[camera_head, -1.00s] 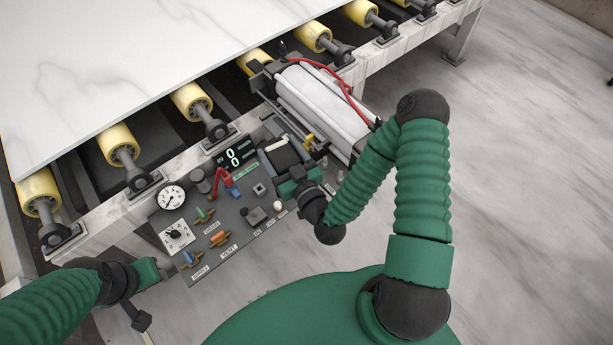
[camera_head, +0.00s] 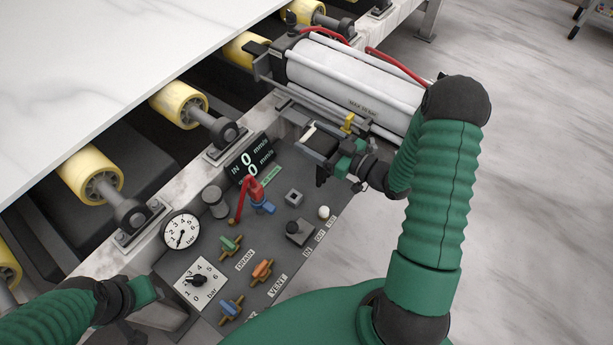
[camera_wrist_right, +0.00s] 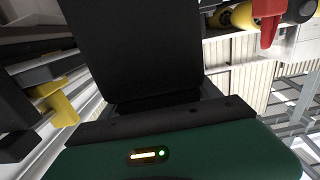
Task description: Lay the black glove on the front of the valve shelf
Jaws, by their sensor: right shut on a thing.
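The valve shelf (camera_head: 283,225) is a dark panel with coloured valves, a red lever, gauges and a display. My right gripper (camera_head: 328,157) is over the shelf's far right end, beside the white cylinder. It is shut on a flat black thing, which I take to be the black glove (camera_wrist_right: 135,45); it fills the middle of the right wrist view. In the head view the glove is small and hard to separate from the dark jaws. My left gripper (camera_head: 165,303) is at the shelf's near left corner; its jaws are not clear.
A white cylinder (camera_head: 350,85) with red hoses lies behind my right gripper. Yellow rollers (camera_head: 180,103) carry a white stone slab (camera_head: 110,60) at the left. Knobs and valves, such as the orange valve (camera_head: 262,270), crowd the shelf's near part.

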